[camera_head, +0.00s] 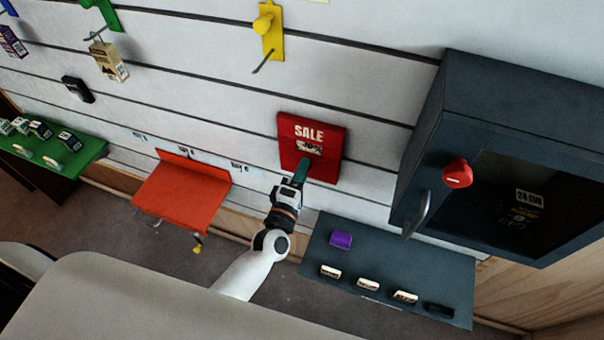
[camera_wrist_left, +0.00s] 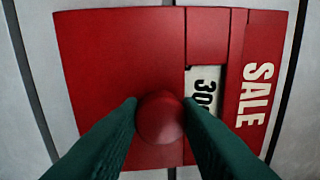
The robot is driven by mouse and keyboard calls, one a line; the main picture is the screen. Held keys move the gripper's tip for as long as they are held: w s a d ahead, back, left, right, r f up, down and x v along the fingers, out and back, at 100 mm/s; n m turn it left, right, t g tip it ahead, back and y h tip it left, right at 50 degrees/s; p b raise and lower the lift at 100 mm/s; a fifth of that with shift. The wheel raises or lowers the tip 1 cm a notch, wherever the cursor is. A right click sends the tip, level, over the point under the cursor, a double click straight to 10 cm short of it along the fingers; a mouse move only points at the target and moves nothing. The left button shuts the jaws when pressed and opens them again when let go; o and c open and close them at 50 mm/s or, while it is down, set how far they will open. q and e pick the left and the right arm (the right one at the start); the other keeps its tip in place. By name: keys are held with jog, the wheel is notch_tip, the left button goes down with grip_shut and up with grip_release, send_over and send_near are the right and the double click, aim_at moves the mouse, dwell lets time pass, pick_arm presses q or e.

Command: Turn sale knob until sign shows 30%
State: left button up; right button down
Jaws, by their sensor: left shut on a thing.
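The red sale sign (camera_head: 329,163) is mounted on the slatted wall, with the word SALE at its top and a small number window below. In the left wrist view the sign (camera_wrist_left: 110,50) appears turned sideways, and its window (camera_wrist_left: 204,88) shows "30" with the rest cut off or hidden near my finger. My left gripper (camera_head: 301,172) is at the sign's lower part. In the left wrist view its green fingers are shut on the round red sale knob (camera_wrist_left: 159,118), one on each side. The knob is hidden behind the gripper in the head view. My right gripper is not in view.
A dark cabinet (camera_head: 500,95) with a red knob (camera_head: 457,173) and a handle stands right of the sign. A grey shelf (camera_head: 400,265) with several small items is below right. An orange shelf (camera_head: 182,195) is left of my arm. A yellow hook (camera_head: 271,35) hangs above.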

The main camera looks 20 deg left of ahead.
pick_arm(q)
jog(key=shift+n+b, duration=0.35)
jog(key=shift+n, duration=0.75)
jog(key=o, duration=1)
jog(key=shift+c, duration=0.2)
jog(key=s+b, duration=0.2)
jog(key=s, duration=1)
jog(key=shift+a+f, duration=0.2)
jog(key=shift+f, duration=0.2)
